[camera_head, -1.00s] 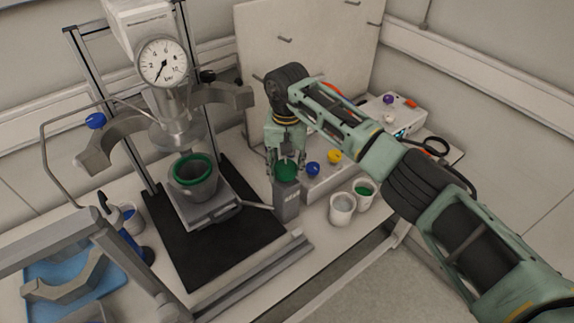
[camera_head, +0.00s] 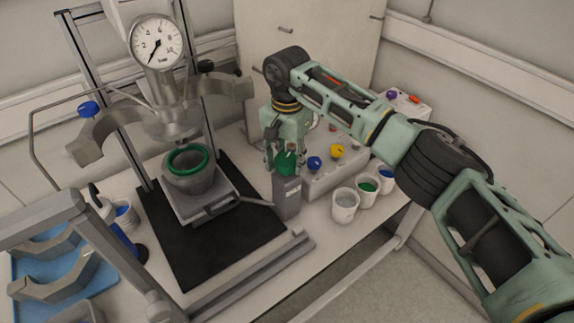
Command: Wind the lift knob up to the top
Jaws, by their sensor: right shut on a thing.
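The green lift knob (camera_head: 287,164) sits on top of a small grey box (camera_head: 287,198) beside the black base mat. My right gripper (camera_head: 285,157) points down from above and is shut on the knob; its fingers partly hide it. The lift platform (camera_head: 207,206) carries a grey vessel (camera_head: 190,181) with a green ring (camera_head: 188,159) at its rim. The vessel stands below the steel reactor head (camera_head: 170,122), and a gap shows between them. My left gripper is not in view.
A pressure gauge (camera_head: 156,43) tops the head, with open clamp halves (camera_head: 226,86) at its sides. White cups (camera_head: 344,206) stand right of the grey box, near a panel with blue (camera_head: 315,163) and yellow (camera_head: 337,151) knobs. A blue tray (camera_head: 88,287) lies at lower left.

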